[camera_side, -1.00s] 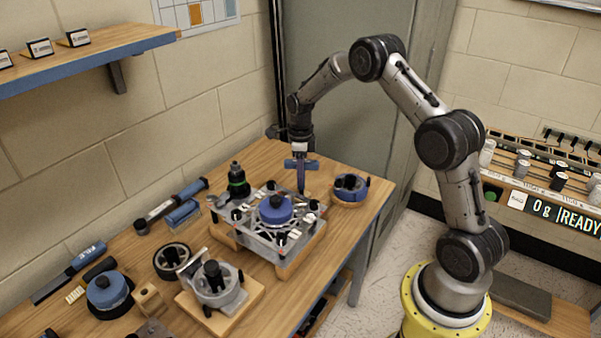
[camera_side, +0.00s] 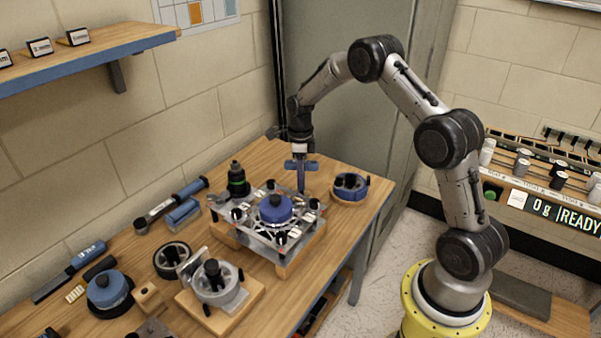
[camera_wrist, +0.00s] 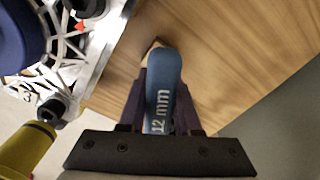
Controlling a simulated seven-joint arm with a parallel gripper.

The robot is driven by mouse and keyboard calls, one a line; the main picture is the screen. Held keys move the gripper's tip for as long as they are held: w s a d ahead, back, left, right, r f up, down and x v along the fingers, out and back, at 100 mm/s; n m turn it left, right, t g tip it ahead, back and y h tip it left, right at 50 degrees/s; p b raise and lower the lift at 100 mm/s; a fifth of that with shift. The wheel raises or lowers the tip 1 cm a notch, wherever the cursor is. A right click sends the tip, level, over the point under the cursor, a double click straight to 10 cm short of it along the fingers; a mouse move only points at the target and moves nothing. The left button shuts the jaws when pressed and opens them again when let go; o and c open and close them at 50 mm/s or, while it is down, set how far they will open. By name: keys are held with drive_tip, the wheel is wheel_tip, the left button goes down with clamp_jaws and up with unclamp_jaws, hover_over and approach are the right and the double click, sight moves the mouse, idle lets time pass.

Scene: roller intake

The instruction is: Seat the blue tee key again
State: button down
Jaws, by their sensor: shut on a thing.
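The blue tee key (camera_side: 301,168) is in my gripper (camera_side: 300,158), with its crossbar level and its shank pointing down. In the wrist view my gripper (camera_wrist: 162,85) is shut on the key's blue handle (camera_wrist: 162,92), marked "12 mm". In the side view the key hangs by the far corner of the metal frame (camera_side: 262,240). I cannot tell whether its tip touches anything. The frame carries a blue round knob (camera_side: 275,209) and several black knobs. In the wrist view the frame's edge (camera_wrist: 108,45) is left of the key, with bare wood beneath and around it.
A blue-banded ring (camera_side: 350,187) lies right of the frame. A dark bottle (camera_side: 237,181) with a green band stands behind it at left. The table's right edge (camera_side: 372,228) is close to the ring.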

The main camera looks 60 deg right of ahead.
drive_tip(key=shift+f, duration=0.9)
drive_tip(key=c, duration=0.5)
unclamp_jaws()
drive_tip(key=shift+r, duration=0.1)
